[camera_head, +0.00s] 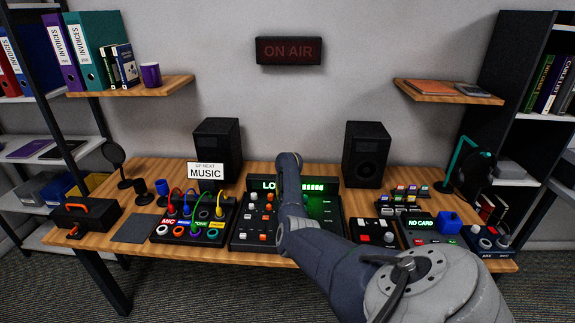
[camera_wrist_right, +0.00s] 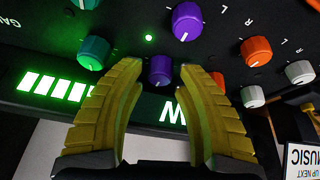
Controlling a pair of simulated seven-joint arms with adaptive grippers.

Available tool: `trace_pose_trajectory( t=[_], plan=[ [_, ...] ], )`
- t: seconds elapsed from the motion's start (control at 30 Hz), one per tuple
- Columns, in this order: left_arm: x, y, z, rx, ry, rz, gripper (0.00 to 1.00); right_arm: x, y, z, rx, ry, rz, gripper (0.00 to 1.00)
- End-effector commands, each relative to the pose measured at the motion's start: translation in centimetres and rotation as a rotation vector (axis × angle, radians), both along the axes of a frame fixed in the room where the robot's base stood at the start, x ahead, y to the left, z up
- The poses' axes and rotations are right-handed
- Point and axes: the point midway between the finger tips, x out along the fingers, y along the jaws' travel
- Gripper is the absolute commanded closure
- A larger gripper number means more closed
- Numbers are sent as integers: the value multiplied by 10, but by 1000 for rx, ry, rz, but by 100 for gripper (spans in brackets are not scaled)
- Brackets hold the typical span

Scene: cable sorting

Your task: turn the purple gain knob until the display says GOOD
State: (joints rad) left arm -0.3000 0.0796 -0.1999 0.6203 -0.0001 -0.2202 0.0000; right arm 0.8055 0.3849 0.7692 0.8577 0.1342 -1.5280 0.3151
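The mixing console (camera_head: 245,239) stands mid-table. Its green display (camera_head: 318,187) shows "LO" and a row of bars in the head view, partly hidden by my right arm. In the right wrist view the display appears upside down, with bars and a letter W. My right gripper (camera_wrist_right: 160,72) has two yellow fingers spread apart, one on each side of a purple knob (camera_wrist_right: 160,69), with visible gaps. A second purple knob (camera_wrist_right: 187,20) lies just beyond the fingertips. I cannot read which is labelled gain. My left gripper is not in view.
Teal knobs (camera_wrist_right: 94,52), orange knobs (camera_wrist_right: 256,51) and white knobs (camera_wrist_right: 252,96) surround the purple ones. A cable patch box (camera_head: 190,235) sits left of the console. Two speakers (camera_head: 366,155) stand behind. A "NO CARD" box (camera_head: 421,224) is at right.

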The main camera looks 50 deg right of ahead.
Motion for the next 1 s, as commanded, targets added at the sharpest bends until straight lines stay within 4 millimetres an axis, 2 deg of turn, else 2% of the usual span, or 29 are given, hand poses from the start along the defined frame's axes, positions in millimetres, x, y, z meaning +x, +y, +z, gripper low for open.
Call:
trace_pose_trajectory(
  t=[0.2, 0.57, 0.87, 1.0],
  plan=[
    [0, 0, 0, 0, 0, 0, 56, 1, -2, -7, 1, 1, 0, 66],
    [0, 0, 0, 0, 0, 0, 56, 2, -2, -8, 0, 0, 0, 64],
    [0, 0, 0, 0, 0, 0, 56, 2, -2, -8, 0, 0, 0, 99],
    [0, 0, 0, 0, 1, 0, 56, 2, -2, -7, 0, 0, 0, 100]
  ],
)
